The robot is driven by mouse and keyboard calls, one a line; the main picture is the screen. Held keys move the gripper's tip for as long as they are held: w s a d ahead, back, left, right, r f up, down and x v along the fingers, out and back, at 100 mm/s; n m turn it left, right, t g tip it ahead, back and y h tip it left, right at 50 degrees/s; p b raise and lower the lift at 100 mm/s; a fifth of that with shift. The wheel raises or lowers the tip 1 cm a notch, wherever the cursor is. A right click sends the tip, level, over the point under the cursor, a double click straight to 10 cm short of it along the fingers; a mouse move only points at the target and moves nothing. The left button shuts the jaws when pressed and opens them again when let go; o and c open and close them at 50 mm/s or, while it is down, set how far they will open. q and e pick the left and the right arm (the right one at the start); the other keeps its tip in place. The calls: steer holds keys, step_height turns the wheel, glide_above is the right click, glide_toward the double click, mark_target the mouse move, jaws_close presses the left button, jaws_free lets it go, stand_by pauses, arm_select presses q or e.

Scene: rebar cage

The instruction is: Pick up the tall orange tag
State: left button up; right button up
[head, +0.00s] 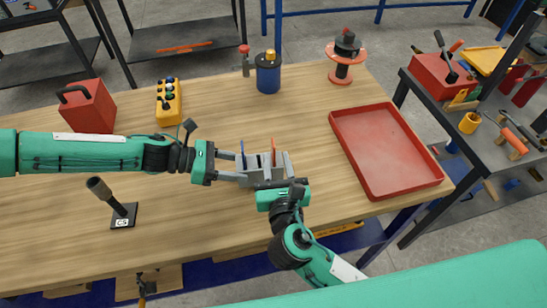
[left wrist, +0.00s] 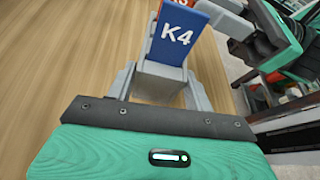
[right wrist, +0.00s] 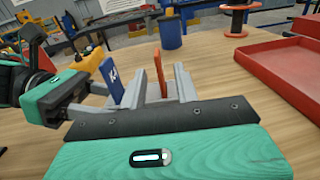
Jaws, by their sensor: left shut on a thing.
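The orange tag (head: 273,151) stands upright at the right side of a small grey holder (head: 261,174) on the table. It shows tall and narrow in the right wrist view (right wrist: 160,74). A blue tag (head: 242,157) marked K4 stands at the holder's left side, and is close up in the left wrist view (left wrist: 179,36). My left gripper (head: 236,176) reaches in from the left and is shut on the grey holder, below the blue tag. My right gripper (head: 267,165) is open over the holder, its fingers apart with the orange tag between them, not visibly gripped.
A red tray (head: 437,181) lies to the right. A red box (head: 88,107), a yellow control box (head: 168,103), a blue canister (head: 268,75) and an orange spool (head: 342,73) stand farther back. A dark stand (head: 123,217) is at the front left. Bare wood lies between them.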

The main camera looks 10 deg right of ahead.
mark_target(273, 142)
steer(key=w, duration=0.6)
steer(key=shift+w+r, duration=0.2)
jaws_close()
